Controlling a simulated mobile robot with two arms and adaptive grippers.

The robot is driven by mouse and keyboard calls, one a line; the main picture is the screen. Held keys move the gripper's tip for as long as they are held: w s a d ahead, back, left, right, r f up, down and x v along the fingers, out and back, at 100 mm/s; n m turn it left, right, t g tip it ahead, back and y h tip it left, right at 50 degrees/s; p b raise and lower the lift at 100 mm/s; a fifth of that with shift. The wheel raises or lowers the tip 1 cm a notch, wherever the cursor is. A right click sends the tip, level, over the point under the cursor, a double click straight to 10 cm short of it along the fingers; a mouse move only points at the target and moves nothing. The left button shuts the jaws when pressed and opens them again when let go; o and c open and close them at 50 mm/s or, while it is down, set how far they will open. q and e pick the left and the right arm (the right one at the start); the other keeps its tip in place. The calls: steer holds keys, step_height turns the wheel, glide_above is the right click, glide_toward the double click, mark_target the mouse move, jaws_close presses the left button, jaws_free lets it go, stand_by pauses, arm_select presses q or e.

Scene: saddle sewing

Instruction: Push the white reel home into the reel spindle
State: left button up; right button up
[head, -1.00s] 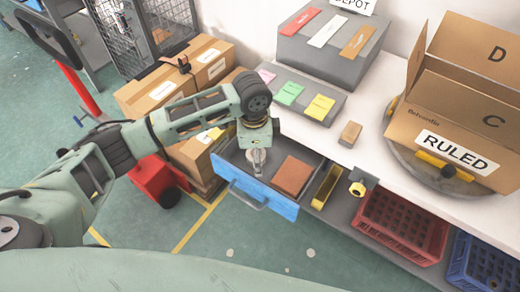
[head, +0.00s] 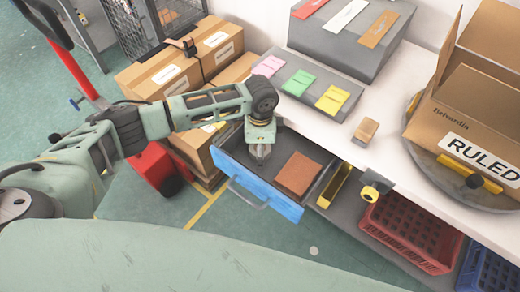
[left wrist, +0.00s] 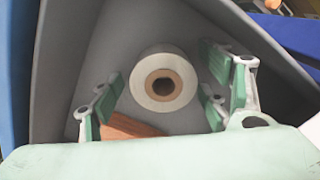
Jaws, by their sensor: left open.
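The white reel (left wrist: 164,82) with a brown core shows in the left wrist view, lying in the open blue-fronted drawer (head: 262,196). My left gripper (head: 260,155) points down into the drawer. In the left wrist view its fingers stand apart on either side of the reel, with visible gaps, so it holds nothing. In the head view the gripper hides the reel. I cannot make out the reel spindle in either view. My right gripper is out of view.
A brown block (head: 298,174) lies in the drawer, right of my gripper. A yellow fitting (head: 370,192) sits under the table edge. A red crate (head: 412,232) stands to the right. Cardboard boxes (head: 180,68) stand behind my arm. The table holds coloured cards and an open carton (head: 478,105).

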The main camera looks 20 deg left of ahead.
arm_select(q)
steer(key=shift+f, duration=0.1)
steer(key=c, duration=1.2)
steer(key=shift+c, duration=0.4)
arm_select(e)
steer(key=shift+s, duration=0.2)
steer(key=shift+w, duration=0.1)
